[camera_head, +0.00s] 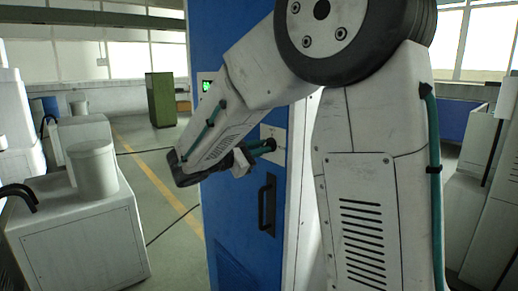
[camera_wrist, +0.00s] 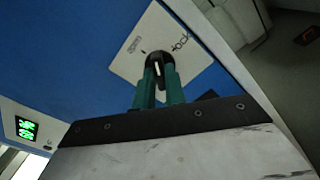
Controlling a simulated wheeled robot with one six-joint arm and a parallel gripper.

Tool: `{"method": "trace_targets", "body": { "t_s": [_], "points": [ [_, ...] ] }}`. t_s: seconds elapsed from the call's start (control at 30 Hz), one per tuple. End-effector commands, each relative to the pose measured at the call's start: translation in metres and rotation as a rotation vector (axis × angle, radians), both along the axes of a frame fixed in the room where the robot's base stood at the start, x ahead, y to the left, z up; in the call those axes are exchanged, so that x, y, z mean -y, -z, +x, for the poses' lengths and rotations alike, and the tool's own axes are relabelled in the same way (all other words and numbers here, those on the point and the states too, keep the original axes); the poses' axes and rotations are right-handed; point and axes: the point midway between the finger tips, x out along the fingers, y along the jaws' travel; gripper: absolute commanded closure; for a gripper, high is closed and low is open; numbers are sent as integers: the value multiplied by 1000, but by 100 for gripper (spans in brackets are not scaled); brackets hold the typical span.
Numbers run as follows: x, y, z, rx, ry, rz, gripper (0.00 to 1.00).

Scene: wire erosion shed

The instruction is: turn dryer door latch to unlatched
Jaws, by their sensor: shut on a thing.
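The dryer is a tall blue cabinet (camera_head: 225,215) behind my arm in the head view. Its latch plate (camera_head: 275,134) is a pale panel above the black door handle. In the wrist view the plate (camera_wrist: 190,70) carries lettering, of which "lock" can be read. The latch (camera_wrist: 157,64) is a dark round knob with a light bar in the middle of the plate. My gripper (camera_wrist: 159,80) has its teal fingers at the knob, one on each side of the bar, shut on it. In the head view my gripper (camera_head: 268,146) reaches the plate; the fingertips are small there.
A black door handle (camera_head: 267,203) stands out just below the plate. A green display (camera_wrist: 27,129) is on the cabinet beside it.

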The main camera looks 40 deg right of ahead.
Motion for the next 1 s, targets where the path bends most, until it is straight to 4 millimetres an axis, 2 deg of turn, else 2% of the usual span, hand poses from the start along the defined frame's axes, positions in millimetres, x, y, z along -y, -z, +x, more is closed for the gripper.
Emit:
{"method": "trace_targets", "body": {
  "t_s": [0.5, 0.7, 1.0],
  "points": [
    [0, 0, 0, -450, 1, -15, 100],
    [0, 0, 0, -564, 1, -19, 100],
    [0, 0, 0, -646, 0, -22, 100]
  ]
}}
